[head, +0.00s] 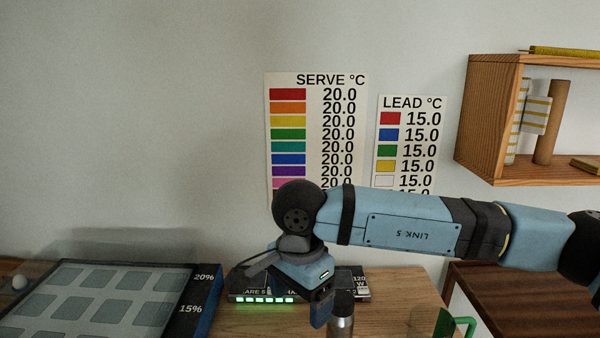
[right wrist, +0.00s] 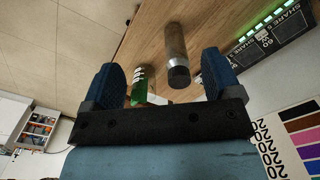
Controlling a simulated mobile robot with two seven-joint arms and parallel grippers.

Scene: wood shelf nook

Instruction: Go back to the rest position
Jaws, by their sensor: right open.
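My right arm reaches in from the right in the head view. Its gripper (head: 320,305) points down over the wooden table (head: 260,318). In the right wrist view the gripper's two blue fingers (right wrist: 163,78) are spread wide, with nothing held between them. A grey metal cylinder with a dark end (right wrist: 176,50) stands beyond the gap between the fingers. It also shows in the head view, just right of and below the fingers (head: 342,326), partly cut off by the frame's bottom edge. My left gripper is not in view.
A dark display box with lit green bars (head: 262,299) stands behind the gripper. A wooden wall shelf (head: 485,120) is upper right. Two colour charts (head: 340,130) hang behind.

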